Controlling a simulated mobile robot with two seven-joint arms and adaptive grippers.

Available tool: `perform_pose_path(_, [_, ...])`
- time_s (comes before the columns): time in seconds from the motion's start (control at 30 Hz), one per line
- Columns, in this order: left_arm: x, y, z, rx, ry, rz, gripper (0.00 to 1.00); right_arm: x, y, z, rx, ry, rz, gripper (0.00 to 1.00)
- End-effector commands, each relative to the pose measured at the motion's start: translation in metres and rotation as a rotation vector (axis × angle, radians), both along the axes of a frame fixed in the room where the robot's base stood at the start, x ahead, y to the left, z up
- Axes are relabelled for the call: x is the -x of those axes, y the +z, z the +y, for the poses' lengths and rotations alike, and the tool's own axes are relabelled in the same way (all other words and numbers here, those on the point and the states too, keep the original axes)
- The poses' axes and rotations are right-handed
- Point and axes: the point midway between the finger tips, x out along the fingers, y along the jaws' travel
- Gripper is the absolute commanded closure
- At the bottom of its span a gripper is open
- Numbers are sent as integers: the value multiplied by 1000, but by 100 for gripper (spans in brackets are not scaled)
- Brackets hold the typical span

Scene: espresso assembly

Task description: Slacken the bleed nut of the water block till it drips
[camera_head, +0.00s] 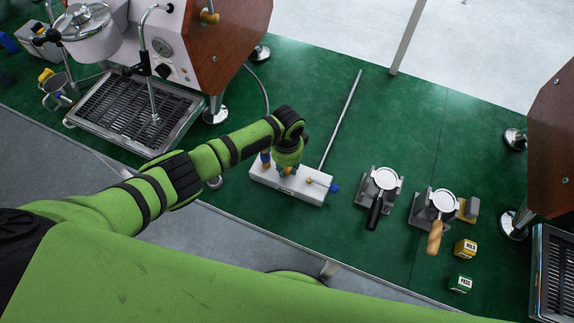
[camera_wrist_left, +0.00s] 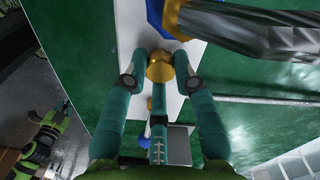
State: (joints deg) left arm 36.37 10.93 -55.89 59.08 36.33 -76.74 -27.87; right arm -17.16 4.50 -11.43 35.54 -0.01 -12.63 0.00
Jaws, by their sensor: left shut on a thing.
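The water block (camera_head: 262,178) is a white bar lying on the green mat near the bench's front edge. My left gripper (camera_head: 288,167) reaches down over it from above and hides part of its top. In the left wrist view, my left gripper's teal fingers (camera_wrist_left: 161,66) close from both sides on the round brass bleed nut (camera_wrist_left: 160,72). A blue fitting (camera_head: 265,158) is partly visible left of the gripper. A small brass fitting (camera_head: 310,181) and a blue knob (camera_head: 334,187) are at the block's right end. No drip is visible. My right gripper is not in view.
A braided metal hose (camera_wrist_left: 250,35) passes close above the fingers in the left wrist view. A long metal tube (camera_head: 342,118) runs behind the block. Two portafilters (camera_head: 385,178) (camera_head: 443,200) rest in stands to the right. An espresso machine (camera_head: 185,50) stands at the left.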

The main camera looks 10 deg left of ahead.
Motion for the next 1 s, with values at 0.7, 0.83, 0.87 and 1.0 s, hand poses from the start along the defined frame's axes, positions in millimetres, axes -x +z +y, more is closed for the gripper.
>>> perform_pose_path(0.7, [-1, 17, -1, 2, -3, -2, 48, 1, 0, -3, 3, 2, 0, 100])
perform_pose_path(0.83, [-1, 41, -1, 3, -4, -5, 48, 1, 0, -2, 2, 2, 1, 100])
perform_pose_path(0.87, [-1, 48, 0, 3, -3, -3, 48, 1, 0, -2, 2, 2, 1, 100])
perform_pose_path(1.0, [-1, 79, 0, 2, -3, -4, 48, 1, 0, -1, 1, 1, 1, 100])
